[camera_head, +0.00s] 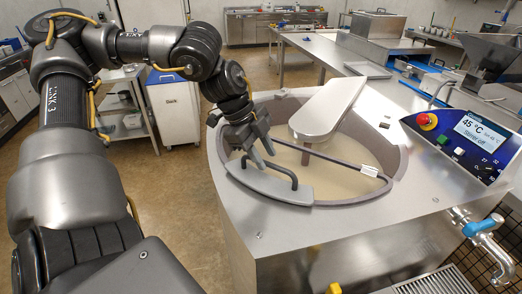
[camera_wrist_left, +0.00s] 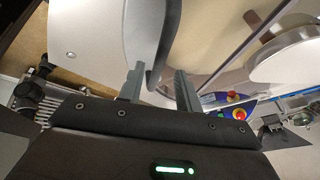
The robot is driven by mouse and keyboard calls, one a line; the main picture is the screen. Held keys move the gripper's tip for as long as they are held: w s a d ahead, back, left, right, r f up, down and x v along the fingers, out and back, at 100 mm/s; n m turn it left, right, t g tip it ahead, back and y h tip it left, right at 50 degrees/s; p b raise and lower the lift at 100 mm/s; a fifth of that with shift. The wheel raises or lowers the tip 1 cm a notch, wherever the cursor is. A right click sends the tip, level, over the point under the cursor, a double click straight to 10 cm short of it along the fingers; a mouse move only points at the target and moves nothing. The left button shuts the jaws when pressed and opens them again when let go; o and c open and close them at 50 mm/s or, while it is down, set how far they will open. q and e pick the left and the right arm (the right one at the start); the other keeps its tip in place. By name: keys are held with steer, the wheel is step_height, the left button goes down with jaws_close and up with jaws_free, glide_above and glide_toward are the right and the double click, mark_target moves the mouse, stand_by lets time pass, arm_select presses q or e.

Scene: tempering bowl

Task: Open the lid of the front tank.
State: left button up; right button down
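The round tank (camera_head: 345,186) holds a beige mass under a dark rim. A small grey lid (camera_head: 240,176) lies flat over its front-left edge, closed, with a dark arched handle (camera_head: 284,172) on top. My left gripper (camera_head: 258,150) points down just above the handle. In the wrist view the left gripper (camera_wrist_left: 158,82) has its two fingers apart, with the dark handle (camera_wrist_left: 163,45) showing between or just beyond the tips. I see no clear contact on either side. My right gripper is out of view.
A grey cover (camera_head: 328,108) stands over the tank's middle. A dark bar (camera_head: 325,157) with a white tag crosses the opening. A control panel (camera_head: 465,140) with a red button and a tap (camera_head: 482,228) are at the right. A white bin (camera_head: 175,110) stands behind my arm.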

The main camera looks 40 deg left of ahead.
arm_select(q)
steer(key=shift+f, duration=0.4)
steer(key=shift+r, duration=0.1)
jaws_close()
